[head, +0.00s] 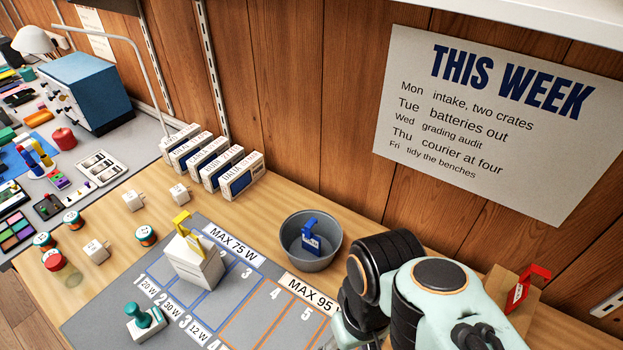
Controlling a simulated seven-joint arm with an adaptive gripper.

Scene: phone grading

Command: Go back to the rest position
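My arm's pale green and black links fill the lower right of the head view. They run off the bottom edge of the picture. I cannot make out my gripper's fingertips; they are hidden behind the links or below the edge, so nothing shows of what they may hold.
A grey bowl (325,262) holding a blue tagged item (311,238) stands just left of my arm. A white box with a yellow tag (192,258) stands on the grey marked mat (262,301). A red tagged item (520,290) is right of my arm. Several chargers lie left.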

